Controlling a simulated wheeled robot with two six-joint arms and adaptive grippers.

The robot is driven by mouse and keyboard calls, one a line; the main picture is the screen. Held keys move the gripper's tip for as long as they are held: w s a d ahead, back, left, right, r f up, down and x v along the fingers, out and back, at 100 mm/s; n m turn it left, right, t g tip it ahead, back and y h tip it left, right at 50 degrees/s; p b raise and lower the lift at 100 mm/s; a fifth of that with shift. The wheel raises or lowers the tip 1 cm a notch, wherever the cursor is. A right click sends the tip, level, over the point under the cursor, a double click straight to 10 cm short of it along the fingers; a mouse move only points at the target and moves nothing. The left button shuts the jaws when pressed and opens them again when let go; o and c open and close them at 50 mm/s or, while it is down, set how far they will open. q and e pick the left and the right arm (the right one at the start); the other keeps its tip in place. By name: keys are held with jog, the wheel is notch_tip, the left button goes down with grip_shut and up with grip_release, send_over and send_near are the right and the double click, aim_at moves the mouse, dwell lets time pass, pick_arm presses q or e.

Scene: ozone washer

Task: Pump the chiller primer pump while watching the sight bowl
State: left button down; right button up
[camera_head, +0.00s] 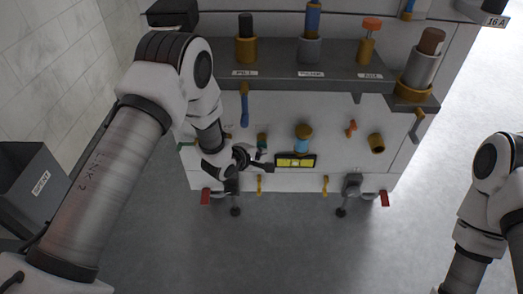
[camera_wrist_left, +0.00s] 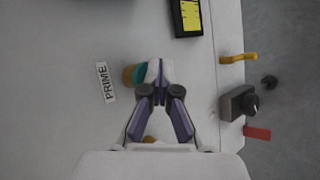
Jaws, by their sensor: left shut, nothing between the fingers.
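The primer pump (camera_wrist_left: 127,77), a small brass and teal knob next to a PRIME label (camera_wrist_left: 106,82), sits on the white front panel. It also shows in the head view (camera_head: 262,139), just above my left gripper. My left gripper (camera_head: 268,166) is shut and empty. In the left wrist view its fingertips (camera_wrist_left: 160,72) lie over the knob's right side and hide part of it; I cannot tell whether they touch. A blue bowl with a brass cap (camera_head: 303,138), which looks like the sight bowl, is on the panel to the right. My right gripper is out of view.
A black and yellow display (camera_head: 295,161) is right of my left gripper. A blue handle (camera_head: 244,108) hangs above. Yellow tabs (camera_head: 325,185) and red levers (camera_head: 385,198) jut out low. A grey SPENT bin (camera_head: 38,190) stands at left. The floor in front is clear.

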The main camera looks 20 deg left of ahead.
pick_arm(q)
jog(key=shift+w+a, duration=0.15)
jog(key=shift+w, duration=0.2)
dwell(0.4)
jog(key=shift+s, duration=0.1)
jog(key=s+p, duration=0.1)
jog(key=s+d+p, duration=0.1)
jog(key=s, duration=0.1)
dwell(0.4)
jog(key=s+p, duration=0.1)
jog(key=s, duration=0.1)
jog(key=s+d+p, duration=0.1)
jog(key=s, duration=0.1)
jog(key=shift+s+d, duration=0.15)
jog(key=shift+s, duration=0.2)
